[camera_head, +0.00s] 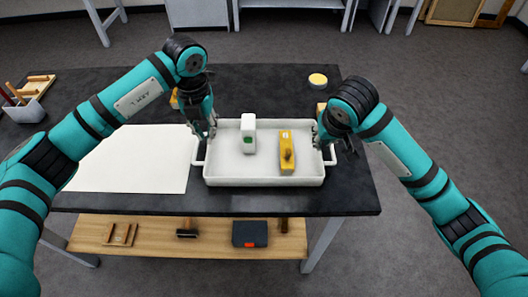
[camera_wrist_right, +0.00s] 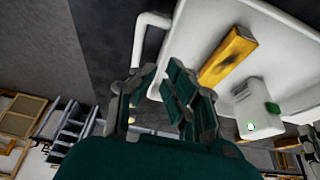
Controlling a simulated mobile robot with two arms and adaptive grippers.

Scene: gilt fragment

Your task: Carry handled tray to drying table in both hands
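The white handled tray (camera_head: 264,182) sits on the dark table, with a white bottle-like item (camera_head: 248,135) and a yellow block-shaped tool (camera_head: 287,152) in it. Its left handle (camera_head: 197,157) and right handle (camera_head: 333,158) stick out at the sides. My left gripper (camera_head: 205,135) is above the left handle, its fingers parted; contact is not clear. My right gripper (camera_head: 321,142) is at the right handle. In the right wrist view my right gripper (camera_wrist_right: 162,72) has its fingers apart, and the handle (camera_wrist_right: 137,42) passes partly behind one finger.
A white sheet (camera_head: 130,160) lies left of the tray. A round yellow-topped container (camera_head: 318,80) stands at the back right. A pot with tools (camera_head: 24,110) is at the far left. A wooden shelf (camera_head: 150,236) below holds several tools. The drying table cannot be identified for certain.

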